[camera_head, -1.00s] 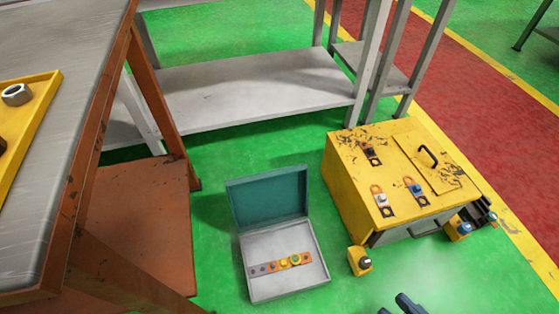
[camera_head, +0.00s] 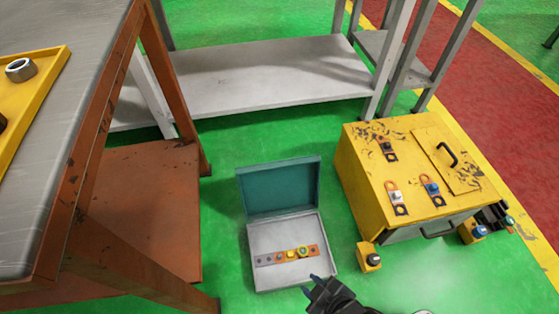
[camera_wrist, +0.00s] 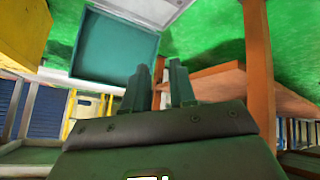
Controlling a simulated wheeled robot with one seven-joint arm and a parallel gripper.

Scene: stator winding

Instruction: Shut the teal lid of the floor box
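The floor box (camera_head: 332,262) is a shallow light grey case on the green floor. Its teal lid (camera_head: 280,186) stands up, tilted back from the rear edge, so the box is open. A strip with several small round parts (camera_head: 288,254) lies inside. My gripper (camera_head: 310,284) is at the box's front right corner in the head view, its two fingers apart with nothing visible between them. In the wrist view the gripper (camera_wrist: 160,72) points toward the teal lid (camera_wrist: 114,46), which is upper left of the fingers. Contact with the box cannot be told.
A yellow cabinet (camera_head: 365,185) stands right of the box, with a small yellow block (camera_head: 369,257) before it. An orange-legged workbench (camera_head: 150,200) is at left. A grey shelf (camera_head: 265,80) stands behind.

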